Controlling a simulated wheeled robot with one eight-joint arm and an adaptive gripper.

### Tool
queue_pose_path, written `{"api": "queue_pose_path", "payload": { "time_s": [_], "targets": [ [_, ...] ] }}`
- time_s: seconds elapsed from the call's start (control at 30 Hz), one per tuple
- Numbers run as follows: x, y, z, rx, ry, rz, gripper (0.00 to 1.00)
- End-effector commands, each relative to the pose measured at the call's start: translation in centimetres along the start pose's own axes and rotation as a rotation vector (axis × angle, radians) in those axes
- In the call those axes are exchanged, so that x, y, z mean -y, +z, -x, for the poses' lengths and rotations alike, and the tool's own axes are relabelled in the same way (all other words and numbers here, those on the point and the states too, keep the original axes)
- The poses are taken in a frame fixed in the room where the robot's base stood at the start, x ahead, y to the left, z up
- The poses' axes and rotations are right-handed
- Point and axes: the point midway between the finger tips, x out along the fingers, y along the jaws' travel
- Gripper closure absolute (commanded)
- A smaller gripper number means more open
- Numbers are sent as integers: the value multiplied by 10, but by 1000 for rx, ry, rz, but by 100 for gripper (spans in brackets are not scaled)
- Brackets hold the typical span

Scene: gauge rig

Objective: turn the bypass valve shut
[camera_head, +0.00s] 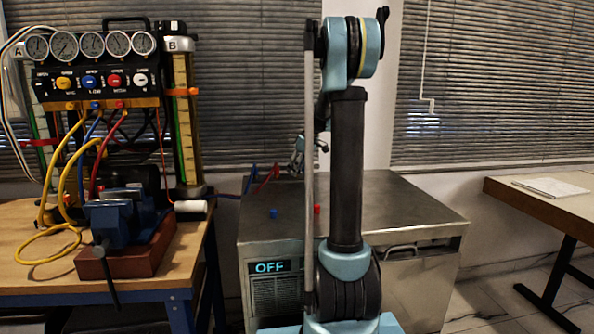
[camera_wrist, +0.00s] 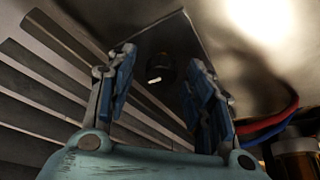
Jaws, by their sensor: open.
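In the wrist view a dark round knob (camera_wrist: 160,70) with a short white mark sits on a dark plate, between and beyond my fingers. I see no label on it, so I cannot tell whether it is the bypass valve. My gripper (camera_wrist: 160,58) is open and empty, its blue-padded fingers apart on either side of the knob in the picture. Contact is not visible. In the head view my gripper is largely hidden behind my arm. The gauge rig (camera_head: 100,83) at left carries several coloured knobs under a row of dials; their labels are too small to read.
A metal cabinet (camera_head: 410,205) with an OFF display (camera_head: 270,267) stands behind my arm. A wooden bench (camera_head: 30,270) at left holds a blue vise (camera_head: 120,222) and yellow hoses (camera_head: 52,235). A table (camera_head: 555,205) with papers is at right. Red and blue hoses (camera_wrist: 268,125) show in the wrist view.

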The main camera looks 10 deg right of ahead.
Motion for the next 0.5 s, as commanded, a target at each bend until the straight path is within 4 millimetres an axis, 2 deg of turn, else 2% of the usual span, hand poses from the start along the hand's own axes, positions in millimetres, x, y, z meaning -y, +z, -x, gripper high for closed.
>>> {"api": "queue_pose_path", "payload": {
  "time_s": [0.2, 0.4, 0.5],
  "targets": [
    [0, 0, 0, 0, 0, 0, 54],
    [0, 0, 0, 0, 0, 0, 96],
    [0, 0, 0, 0, 0, 0, 96]
  ]
}}
